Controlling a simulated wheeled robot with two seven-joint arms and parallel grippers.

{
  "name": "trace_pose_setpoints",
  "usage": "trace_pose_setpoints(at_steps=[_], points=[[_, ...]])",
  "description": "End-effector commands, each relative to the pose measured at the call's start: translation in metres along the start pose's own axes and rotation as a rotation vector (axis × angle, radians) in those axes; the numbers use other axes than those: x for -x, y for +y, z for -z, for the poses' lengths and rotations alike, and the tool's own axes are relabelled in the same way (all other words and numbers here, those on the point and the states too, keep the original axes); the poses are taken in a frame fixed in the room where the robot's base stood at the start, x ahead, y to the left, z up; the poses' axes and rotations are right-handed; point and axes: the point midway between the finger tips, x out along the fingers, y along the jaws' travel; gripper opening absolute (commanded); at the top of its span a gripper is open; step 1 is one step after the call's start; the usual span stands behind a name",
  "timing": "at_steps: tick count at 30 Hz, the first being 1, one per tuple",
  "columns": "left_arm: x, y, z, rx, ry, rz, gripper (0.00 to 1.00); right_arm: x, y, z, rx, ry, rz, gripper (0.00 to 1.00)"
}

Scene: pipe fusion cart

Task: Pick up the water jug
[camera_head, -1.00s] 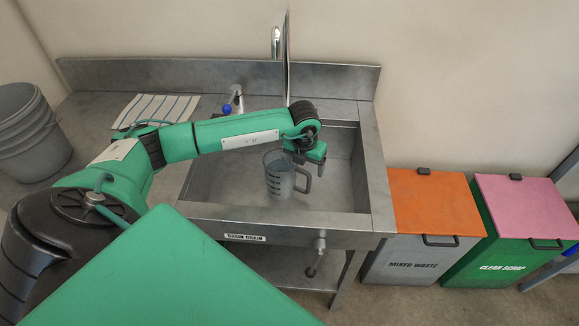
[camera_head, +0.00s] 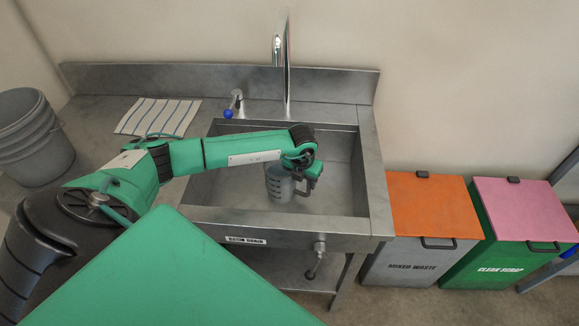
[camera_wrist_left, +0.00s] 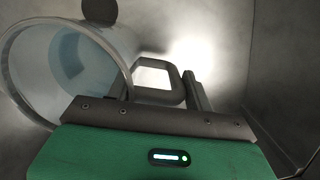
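The water jug (camera_head: 279,186) is a clear grey measuring jug with dark marks. It stands upright in the sink basin, its top partly hidden by my left arm. In the left wrist view, its round rim (camera_wrist_left: 128,75) fills the upper left, and its handle (camera_wrist_left: 160,97) lies between my fingers. My left gripper (camera_head: 312,182) is low at the jug's handle side. In the left wrist view, the left gripper (camera_wrist_left: 157,88) has its fingers apart around the handle, with a gap visible. My right gripper is not in view.
The steel sink (camera_head: 366,222) has basin walls around the jug and a tall tap (camera_head: 286,70) behind. A blue-knobbed valve (camera_head: 228,113) and striped cloth (camera_head: 158,116) are at left. Grey buckets (camera_head: 35,150) stand far left; orange-lidded (camera_head: 432,205) and pink-lidded (camera_head: 525,208) bins stand right.

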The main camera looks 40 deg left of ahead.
Motion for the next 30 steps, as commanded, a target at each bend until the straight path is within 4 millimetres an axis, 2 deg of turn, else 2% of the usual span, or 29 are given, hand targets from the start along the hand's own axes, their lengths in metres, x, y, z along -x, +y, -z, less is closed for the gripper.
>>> trace_pose_setpoints(at_steps=[1,6,7,16,20,24,30], points=[[0.0,0.0,0.0,0.0,0.0,0.0,0.35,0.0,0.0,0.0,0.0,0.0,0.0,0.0],[0.0,0.0,0.0,0.0,0.0,0.0,0.01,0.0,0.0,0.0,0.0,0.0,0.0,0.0],[0.0,0.0,0.0,0.0,0.0,0.0,0.0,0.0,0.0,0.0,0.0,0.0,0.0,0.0],[0.002,0.0,-0.002,0.001,-0.003,0.001,0.0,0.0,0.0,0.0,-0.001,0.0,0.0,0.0],[0.011,0.0,-0.003,0.0,-0.005,0.002,0.0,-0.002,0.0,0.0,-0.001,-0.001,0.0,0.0],[0.032,0.0,-0.007,0.001,-0.008,0.001,0.0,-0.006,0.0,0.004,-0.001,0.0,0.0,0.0],[0.069,0.0,-0.012,0.0,-0.007,0.002,0.0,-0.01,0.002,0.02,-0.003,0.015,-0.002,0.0]])
